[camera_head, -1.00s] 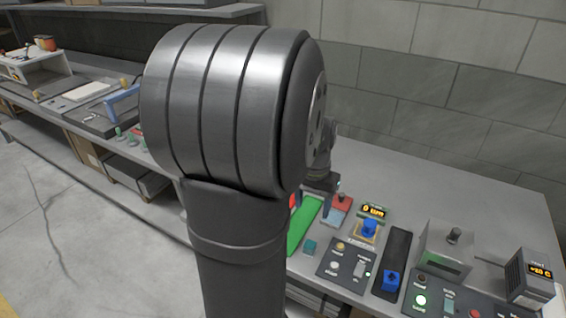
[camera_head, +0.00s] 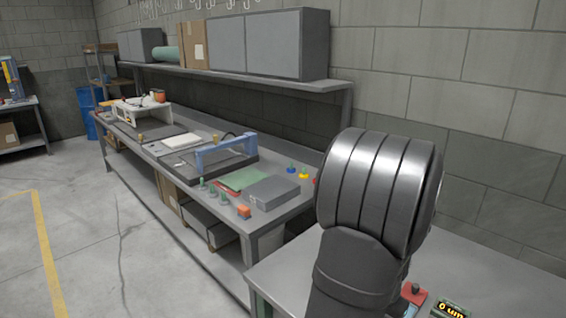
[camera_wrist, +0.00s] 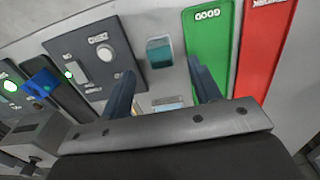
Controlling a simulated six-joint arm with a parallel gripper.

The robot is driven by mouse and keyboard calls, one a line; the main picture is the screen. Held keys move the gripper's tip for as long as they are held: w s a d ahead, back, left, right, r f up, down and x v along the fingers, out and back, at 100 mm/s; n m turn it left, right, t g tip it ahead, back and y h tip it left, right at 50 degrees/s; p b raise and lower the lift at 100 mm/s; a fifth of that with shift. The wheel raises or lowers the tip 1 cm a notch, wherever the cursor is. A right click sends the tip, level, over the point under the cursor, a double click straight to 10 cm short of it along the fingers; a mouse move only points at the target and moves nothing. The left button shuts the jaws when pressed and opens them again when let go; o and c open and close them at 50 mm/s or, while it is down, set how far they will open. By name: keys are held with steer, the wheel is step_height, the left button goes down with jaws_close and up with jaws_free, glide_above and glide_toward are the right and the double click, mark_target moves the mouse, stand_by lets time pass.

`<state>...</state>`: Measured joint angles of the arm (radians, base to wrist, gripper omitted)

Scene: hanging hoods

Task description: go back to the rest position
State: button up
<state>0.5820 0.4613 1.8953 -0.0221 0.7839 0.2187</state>
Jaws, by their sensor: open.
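My gripper (camera_wrist: 162,92) is open in the wrist view, its two dark fingers spread with nothing held between them. It is over the bench panel. A teal block (camera_wrist: 159,52) lies beyond the fingertips, beside the green GOOD strip (camera_wrist: 209,40). A red strip (camera_wrist: 262,50) runs right of the green one. In the head view my arm covers much of the right side, and the gripper itself is hidden.
A grey control box (camera_wrist: 100,55) with a knob and switch lies left of the fingers. A blue part (camera_wrist: 41,82) is farther left.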

steer(key=shift+s+f, duration=0.1)
steer(key=shift+f, duration=3.05)
steer(key=shift+r, duration=0.1)
step_height(320, 180, up, 17)
step_height(320, 180, down, 17)
steer(key=shift+r, duration=0.2)
step_height(320, 180, up, 7)
steer(key=shift+r, duration=0.1)
steer(key=w+a+n, duration=0.1)
steer(key=w+a, duration=0.2)
steer(key=w, duration=0.1)
steer(key=w+a+f+n, duration=0.1)
steer(key=w+a+n, duration=0.1)
steer(key=w+a, duration=0.2)
steer(key=w+a+f+n, duration=0.1)
steer(key=w+a+n, duration=0.1)
steer(key=w+a, duration=0.2)
steer(key=shift+w+a+f, duration=0.2)
steer(key=shift+w, duration=0.15)
